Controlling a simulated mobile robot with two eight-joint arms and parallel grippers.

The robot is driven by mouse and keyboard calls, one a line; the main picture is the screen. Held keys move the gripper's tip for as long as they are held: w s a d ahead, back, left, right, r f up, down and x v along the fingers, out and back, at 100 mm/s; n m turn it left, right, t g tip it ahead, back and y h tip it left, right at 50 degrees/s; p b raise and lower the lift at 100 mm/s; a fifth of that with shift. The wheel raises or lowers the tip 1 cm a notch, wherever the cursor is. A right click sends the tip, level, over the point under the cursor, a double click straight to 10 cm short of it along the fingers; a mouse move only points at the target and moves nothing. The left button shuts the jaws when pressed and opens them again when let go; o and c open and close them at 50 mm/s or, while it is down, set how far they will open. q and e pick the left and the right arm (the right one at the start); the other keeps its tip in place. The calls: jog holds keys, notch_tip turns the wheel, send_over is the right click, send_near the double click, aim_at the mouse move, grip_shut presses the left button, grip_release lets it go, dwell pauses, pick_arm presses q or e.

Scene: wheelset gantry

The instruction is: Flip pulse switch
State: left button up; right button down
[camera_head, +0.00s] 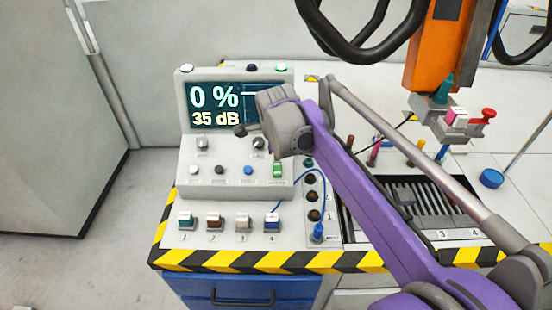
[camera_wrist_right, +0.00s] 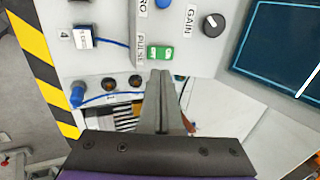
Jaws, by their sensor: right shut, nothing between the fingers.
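The pulse switch is a small green rocker (camera_head: 278,170) with a white mark, at the right of the grey control panel (camera_head: 225,183). In the right wrist view the green switch (camera_wrist_right: 160,53) sits beside the word PULSE, just beyond my fingertips. My right gripper (camera_wrist_right: 161,74) is shut and empty, with its fingers together and pointing toward the switch. I cannot tell whether the tips touch it. In the head view my purple right arm reaches in from the lower right, with its grey wrist in front of the screen's right side. My left gripper is not in view.
The screen (camera_head: 214,105) reads 0 % and 35 dB. A gain knob (camera_wrist_right: 213,24) and a blue button (camera_head: 248,171) are near the switch. Numbered connector blocks (camera_head: 228,222) line the front. A blue cable (camera_head: 325,195) runs at the right. An orange column (camera_head: 437,50) stands behind.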

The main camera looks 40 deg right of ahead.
aim_at(279, 172)
jog(key=v, duration=0.5)
jog(key=shift+d+r, duration=0.1)
jog(key=d+g+y+b, duration=0.1)
jog(key=b, duration=0.4)
jog(key=shift+w+r, duration=0.35)
jog(key=b+x, duration=0.4)
jog(key=x, duration=1)
jog(key=shift+s, duration=0.15)
jog(key=shift+f, duration=0.1)
